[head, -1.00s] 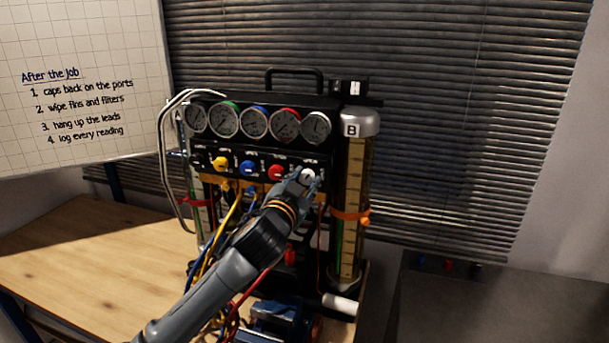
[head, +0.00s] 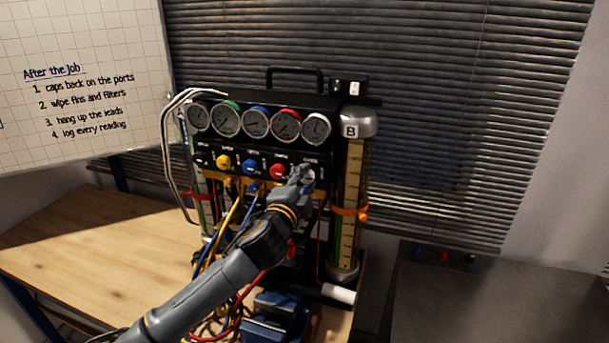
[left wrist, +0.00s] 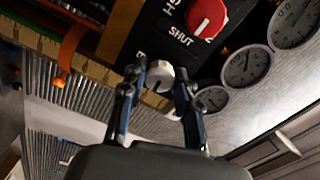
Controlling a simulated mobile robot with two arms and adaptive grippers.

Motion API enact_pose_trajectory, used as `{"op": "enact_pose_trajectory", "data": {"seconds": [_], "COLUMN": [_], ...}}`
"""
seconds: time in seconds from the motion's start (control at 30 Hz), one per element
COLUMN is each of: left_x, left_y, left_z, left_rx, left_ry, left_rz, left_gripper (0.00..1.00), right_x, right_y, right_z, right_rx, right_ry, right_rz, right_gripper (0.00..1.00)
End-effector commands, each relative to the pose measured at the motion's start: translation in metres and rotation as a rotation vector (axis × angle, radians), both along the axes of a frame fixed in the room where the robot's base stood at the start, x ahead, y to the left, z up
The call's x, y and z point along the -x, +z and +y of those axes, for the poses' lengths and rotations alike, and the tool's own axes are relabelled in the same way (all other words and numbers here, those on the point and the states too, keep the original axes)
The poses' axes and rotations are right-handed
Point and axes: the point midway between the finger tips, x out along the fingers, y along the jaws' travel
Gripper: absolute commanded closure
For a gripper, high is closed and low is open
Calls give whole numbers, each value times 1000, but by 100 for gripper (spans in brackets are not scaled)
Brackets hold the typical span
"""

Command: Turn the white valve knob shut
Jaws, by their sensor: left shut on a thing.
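The white valve knob (head: 309,175) is at the right end of the row of knobs on the black gauge panel (head: 208,148). My left gripper (head: 303,178) reaches up to it from below and partly covers it. In the left wrist view, the white knob (left wrist: 160,76) sits between the two fingers of my left gripper (left wrist: 163,83), which is shut on it. A dark mark shows on the knob's face. The label by the white knob is mostly hidden. My right gripper is not in view.
Red (head: 278,171), blue (head: 249,167) and yellow (head: 223,162) knobs sit left of it. Several gauges are above. A clear cylinder marked B (head: 350,200) stands close on the right. Hoses and a blue pump (head: 275,315) are below. The wooden table (head: 100,240) is clear at left.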

Motion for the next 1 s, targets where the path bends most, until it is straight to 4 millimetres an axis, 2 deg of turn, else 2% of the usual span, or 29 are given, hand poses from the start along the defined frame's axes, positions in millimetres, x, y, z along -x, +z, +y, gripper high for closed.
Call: {"op": "enact_pose_trajectory", "data": {"seconds": [0.3, 0.83, 0.87, 0.93, 0.97, 1.0], "left_x": [0, 0, 0, 0, 0, 0], "left_y": [0, 0, 0, 0, 0, 0], "left_z": [0, 0, 0, 0, 0, 0], "left_rx": [-109, -130, -130, -129, -129, -129], "left_ry": [0, 0, 0, 0, 0, 0], "left_rz": [-36, -42, -42, -42, -42, -42], "left_gripper": [100, 100, 65, 50, 46, 46], "right_x": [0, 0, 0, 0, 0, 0], "right_y": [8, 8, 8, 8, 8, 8], "right_z": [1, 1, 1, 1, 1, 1], "right_rx": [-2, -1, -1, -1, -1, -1], "right_ry": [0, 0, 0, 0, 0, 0], "right_rz": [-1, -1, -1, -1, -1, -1], "right_gripper": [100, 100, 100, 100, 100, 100]}}
